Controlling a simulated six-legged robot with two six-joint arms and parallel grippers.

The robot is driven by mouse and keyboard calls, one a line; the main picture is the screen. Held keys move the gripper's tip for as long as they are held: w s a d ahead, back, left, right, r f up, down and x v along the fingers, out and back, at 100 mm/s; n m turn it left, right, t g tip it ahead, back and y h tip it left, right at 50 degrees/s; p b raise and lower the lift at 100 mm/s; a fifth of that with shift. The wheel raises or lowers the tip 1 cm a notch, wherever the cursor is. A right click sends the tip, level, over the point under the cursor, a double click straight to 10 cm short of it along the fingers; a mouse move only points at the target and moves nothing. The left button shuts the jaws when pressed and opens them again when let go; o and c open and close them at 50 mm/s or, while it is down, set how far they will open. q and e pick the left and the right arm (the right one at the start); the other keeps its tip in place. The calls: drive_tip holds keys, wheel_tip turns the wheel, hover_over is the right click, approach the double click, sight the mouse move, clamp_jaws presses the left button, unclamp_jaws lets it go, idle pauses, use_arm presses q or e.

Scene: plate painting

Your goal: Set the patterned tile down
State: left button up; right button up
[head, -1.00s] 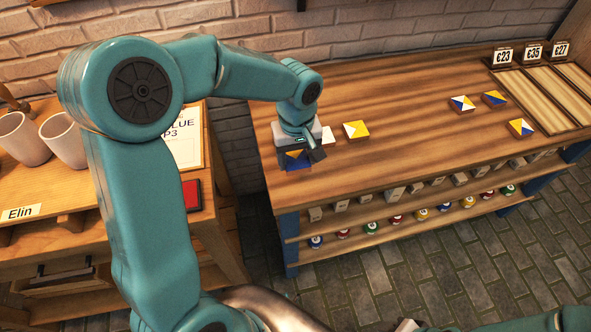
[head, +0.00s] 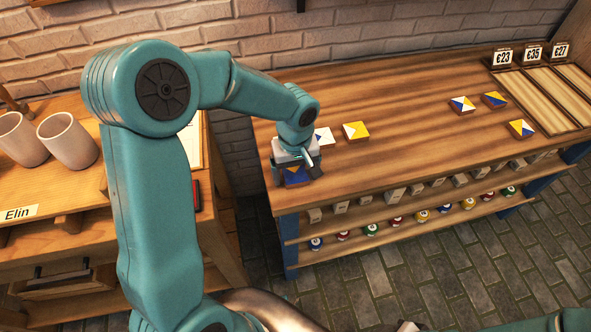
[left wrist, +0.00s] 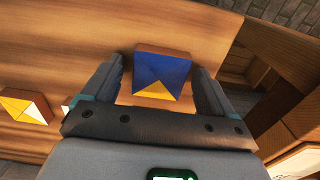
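A patterned tile (head: 297,175), blue with a yellow triangle, lies at the near left corner of the wooden bench; in the left wrist view its blue and yellow face (left wrist: 162,72) shows clearly. My left gripper (head: 298,170) is over it, with one finger on either side. In the left wrist view the fingers of this gripper (left wrist: 157,80) stand wide apart. A narrow gap shows at the tile's left side; on the right I cannot tell whether the finger touches. My right gripper is not in view.
A white tile (head: 323,138) and a yellow-and-white tile (head: 356,132) lie just beyond my gripper. More patterned tiles (head: 462,105) lie at the right, near slotted racks (head: 540,98) with price signs. The bench middle is clear. Two cups (head: 67,140) stand on the left table.

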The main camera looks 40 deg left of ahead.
sight(295, 175)
use_arm(q)
drive_tip(key=shift+r+p, duration=0.3)
wheel_tip(295, 175, up, 12)
drive_tip(key=shift+f+p, duration=0.15)
drive_tip(key=shift+p, duration=0.25)
idle(0.4)
